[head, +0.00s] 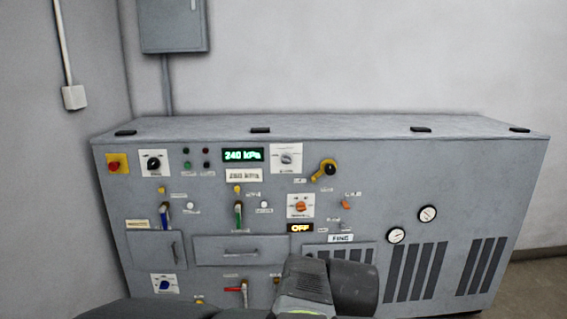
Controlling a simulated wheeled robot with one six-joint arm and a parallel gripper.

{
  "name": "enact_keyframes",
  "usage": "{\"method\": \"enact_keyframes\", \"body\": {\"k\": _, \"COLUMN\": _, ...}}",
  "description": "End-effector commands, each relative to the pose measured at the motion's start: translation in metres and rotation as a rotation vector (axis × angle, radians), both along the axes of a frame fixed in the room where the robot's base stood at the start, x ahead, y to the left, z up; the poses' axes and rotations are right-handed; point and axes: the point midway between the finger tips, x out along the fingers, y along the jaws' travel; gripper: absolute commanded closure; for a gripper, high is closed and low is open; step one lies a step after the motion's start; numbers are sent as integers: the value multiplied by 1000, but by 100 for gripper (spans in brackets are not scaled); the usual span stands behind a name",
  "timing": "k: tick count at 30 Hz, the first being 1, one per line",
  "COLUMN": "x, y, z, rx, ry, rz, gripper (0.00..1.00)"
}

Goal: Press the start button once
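The grey machine cabinet (460,180) stands against the wall and its front panel faces me. At the panel's upper left is a small group of round parts. Its upper left one is a green round button or lamp (187,151), with a dark red one (206,151) to its right. Small labels sit below them, too small to read, so I cannot tell which part is the start button. Part of my dark arm shows at the bottom middle, in front of the lower panel. My gripper's fingers are not visible.
A red knob on a yellow plate (115,164) is at the far left. A green display (243,155) reads 240 kPa and an amber display (300,228) reads OFF. Coloured valve handles and rotary switches crowd the panel. My arm hides part of the lower middle.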

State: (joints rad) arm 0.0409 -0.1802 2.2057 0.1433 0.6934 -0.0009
Motion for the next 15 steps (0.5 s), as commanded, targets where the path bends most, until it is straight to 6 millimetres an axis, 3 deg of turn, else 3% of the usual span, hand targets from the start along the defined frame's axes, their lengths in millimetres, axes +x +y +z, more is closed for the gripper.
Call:
{"method": "enact_keyframes", "body": {"k": 1, "x": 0, "y": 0, "z": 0, "rx": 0, "ry": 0, "rz": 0, "gripper": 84}}
{"method": "enact_keyframes", "body": {"k": 3, "x": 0, "y": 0, "z": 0, "rx": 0, "ry": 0, "rz": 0, "gripper": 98}}
{"method": "enact_keyframes", "body": {"k": 4, "x": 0, "y": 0, "z": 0, "rx": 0, "ry": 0, "rz": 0, "gripper": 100}}
{"method": "enact_keyframes", "body": {"k": 15, "x": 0, "y": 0, "z": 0, "rx": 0, "ry": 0, "rz": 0, "gripper": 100}}
